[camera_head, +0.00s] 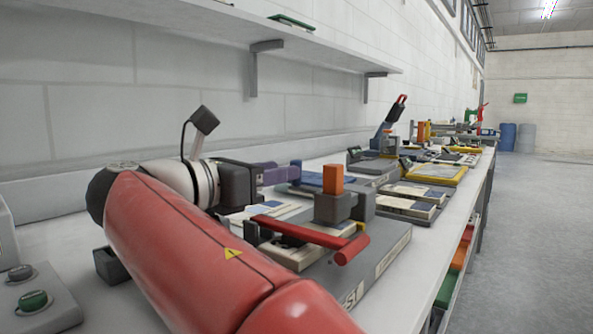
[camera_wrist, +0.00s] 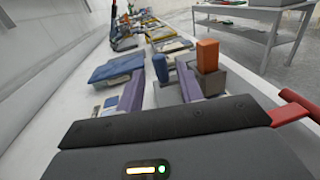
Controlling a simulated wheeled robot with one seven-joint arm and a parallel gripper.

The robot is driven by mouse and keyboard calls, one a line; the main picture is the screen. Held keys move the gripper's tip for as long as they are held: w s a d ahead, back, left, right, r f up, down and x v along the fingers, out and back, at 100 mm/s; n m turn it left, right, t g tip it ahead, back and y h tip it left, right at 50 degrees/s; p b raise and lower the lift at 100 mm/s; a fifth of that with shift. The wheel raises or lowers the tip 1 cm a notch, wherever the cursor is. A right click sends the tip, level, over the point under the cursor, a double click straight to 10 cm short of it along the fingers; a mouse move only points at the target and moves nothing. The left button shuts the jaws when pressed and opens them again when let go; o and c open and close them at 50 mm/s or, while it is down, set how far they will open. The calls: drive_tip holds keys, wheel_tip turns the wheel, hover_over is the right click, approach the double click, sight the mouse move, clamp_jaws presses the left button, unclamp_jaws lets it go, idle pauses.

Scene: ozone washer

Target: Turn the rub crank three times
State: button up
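The rub crank is a red bar with a red handle (camera_head: 352,248) at its right end, mounted low on a grey tester base (camera_head: 385,248) in the head view. In the wrist view part of the red crank (camera_wrist: 293,110) shows at the right edge. My gripper (camera_head: 284,174) has purple fingers and is behind and above the crank, not touching it. In the wrist view its two fingers (camera_wrist: 160,78) stand apart with a gap between them.
An orange block (camera_head: 333,178) stands upright on a grey block beside the crank. A folded blue cloth or pad (camera_wrist: 116,68) lies beyond my fingers. A control box with a green button (camera_head: 33,301) is at lower left. A shelf (camera_head: 300,40) runs along the wall above.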

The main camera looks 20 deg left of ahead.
sight(296, 185)
drive_tip(key=x, duration=0.5)
clamp_jaws()
